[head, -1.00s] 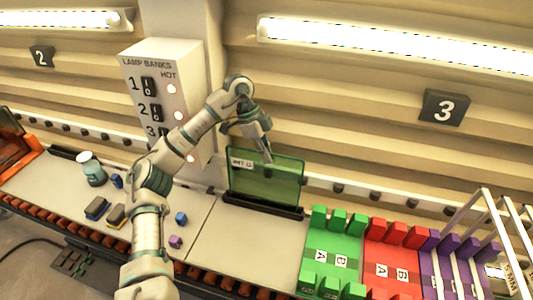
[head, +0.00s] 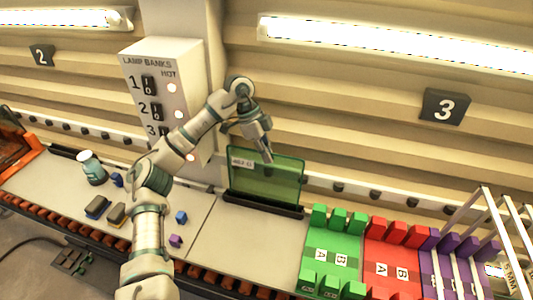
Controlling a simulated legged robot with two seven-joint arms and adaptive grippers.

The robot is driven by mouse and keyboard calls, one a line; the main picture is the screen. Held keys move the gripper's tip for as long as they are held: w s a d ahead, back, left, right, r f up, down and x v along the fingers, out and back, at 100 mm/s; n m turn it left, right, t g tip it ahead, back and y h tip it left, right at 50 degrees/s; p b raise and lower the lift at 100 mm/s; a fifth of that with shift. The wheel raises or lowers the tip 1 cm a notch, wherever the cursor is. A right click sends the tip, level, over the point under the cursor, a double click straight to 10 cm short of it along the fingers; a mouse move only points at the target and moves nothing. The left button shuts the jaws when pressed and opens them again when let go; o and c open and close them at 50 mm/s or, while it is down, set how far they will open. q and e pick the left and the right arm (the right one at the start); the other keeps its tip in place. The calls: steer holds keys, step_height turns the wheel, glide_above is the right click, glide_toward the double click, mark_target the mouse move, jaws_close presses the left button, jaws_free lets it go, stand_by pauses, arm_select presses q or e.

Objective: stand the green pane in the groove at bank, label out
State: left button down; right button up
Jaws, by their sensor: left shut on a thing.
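The green pane (head: 265,182) stands nearly upright, with its lower edge at a dark grooved bar (head: 263,204) at the back of the bench, below the wall and left of the sign 3. A white label (head: 242,162) at its upper left faces me. My left gripper (head: 267,157) reaches down from above and is shut on the pane's top edge near the middle. Whether the lower edge is fully seated in the groove is too small to tell. My right gripper is not in view.
Green (head: 334,248), red (head: 390,262) and purple (head: 450,270) slotted racks stand at the right, beside a white frame (head: 490,225). Small blocks and a jar (head: 92,168) lie at the left. A lamp switch box (head: 165,95) stands behind my arm. The bench before the pane is clear.

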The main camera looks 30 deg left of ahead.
arm_select(q)
steer(key=shift+w+p, duration=0.35)
steer(key=shift+p, duration=0.1)
stand_by(0.4)
steer(key=c, duration=1.2)
jaws_free()
steer(key=shift+c, duration=0.2)
step_height(320, 180, up, 10)
steer(key=shift+f, duration=0.15)
